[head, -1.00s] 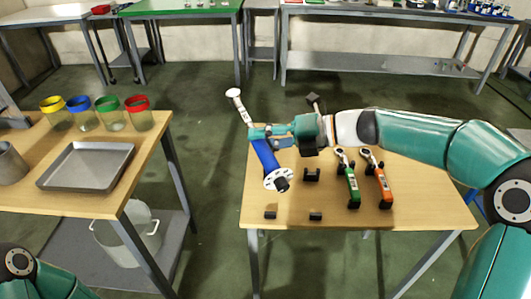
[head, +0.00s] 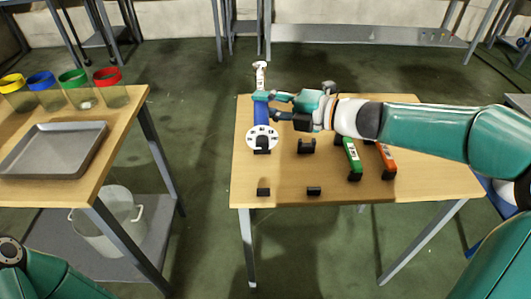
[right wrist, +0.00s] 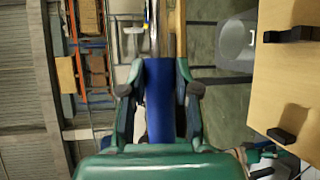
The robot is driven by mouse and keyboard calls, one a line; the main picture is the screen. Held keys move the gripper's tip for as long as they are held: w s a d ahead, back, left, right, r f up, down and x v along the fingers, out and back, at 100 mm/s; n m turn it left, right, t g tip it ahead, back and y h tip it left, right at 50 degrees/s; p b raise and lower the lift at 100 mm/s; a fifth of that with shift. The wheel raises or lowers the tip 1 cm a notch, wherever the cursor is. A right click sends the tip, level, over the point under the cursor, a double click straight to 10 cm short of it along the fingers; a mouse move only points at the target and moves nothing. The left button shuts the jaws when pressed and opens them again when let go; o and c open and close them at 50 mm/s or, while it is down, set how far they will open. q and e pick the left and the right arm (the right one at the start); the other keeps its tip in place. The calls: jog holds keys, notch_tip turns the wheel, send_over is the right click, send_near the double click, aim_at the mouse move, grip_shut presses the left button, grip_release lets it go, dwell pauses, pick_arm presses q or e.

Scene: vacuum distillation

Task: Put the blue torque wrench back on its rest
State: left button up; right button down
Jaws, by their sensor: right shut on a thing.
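The blue torque wrench (head: 261,112) is in my right gripper (head: 272,105), which is shut on its blue handle. In the head view its white head (head: 260,74) points to the back and the end with the white disc (head: 262,137) points to the front. It lies over the left part of the right-hand table; how high it is cannot be told. In the right wrist view the blue handle (right wrist: 160,97) is between the fingers. Small black rest blocks (head: 263,191) (head: 306,147) (head: 313,190) stand empty on the table. My left gripper is not in view.
A green wrench (head: 352,157) and an orange wrench (head: 387,159) lie on black rests to the right. The left table holds a grey tray (head: 100,158) and several colour-rimmed beakers (head: 109,90). The table's front left is clear apart from the rest blocks.

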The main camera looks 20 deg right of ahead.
notch_tip(320, 180, down, 14)
jog(key=b, duration=0.5)
jog(key=shift+r, duration=0.1)
jog(key=shift+f, duration=0.55)
jog(key=c, duration=1.2)
grip_release()
jog(key=shift+f, duration=0.15)
jog(key=o, duration=0.4)
jog(key=shift+c, duration=0.2)
